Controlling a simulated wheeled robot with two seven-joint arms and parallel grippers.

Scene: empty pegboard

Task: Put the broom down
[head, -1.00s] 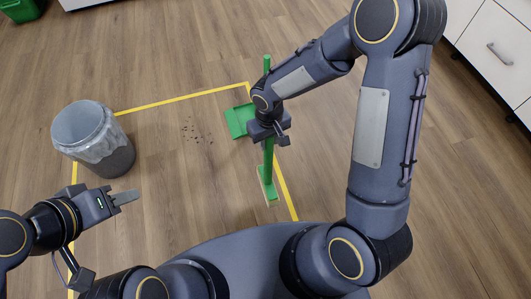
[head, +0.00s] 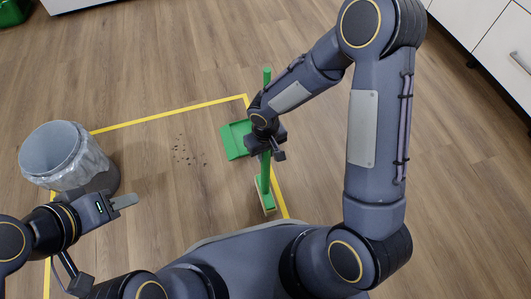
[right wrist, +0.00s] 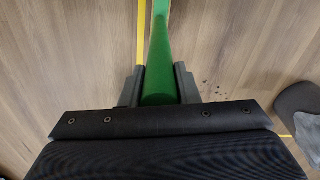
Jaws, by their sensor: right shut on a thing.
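The green broom (head: 265,188) stands roughly upright, its pale-bristled head low near the yellow floor line. Its green handle also shows in the right wrist view (right wrist: 158,60). My right gripper (head: 270,152) is shut around the handle, one finger on each side of it in the wrist view. I cannot tell whether the bristles touch the floor. My left gripper (head: 124,201) is low on the left, apart from the broom, and seems to hold nothing. Its fingers overlap from this angle, so its opening is unclear.
A green dustpan (head: 233,143) lies just left of the broom handle. Dark crumbs (head: 188,152) are scattered on the floor. A grey bin (head: 90,165) stands at the left. White cabinets (head: 500,45) are at the upper right. Wooden floor between the bin and dustpan is otherwise clear.

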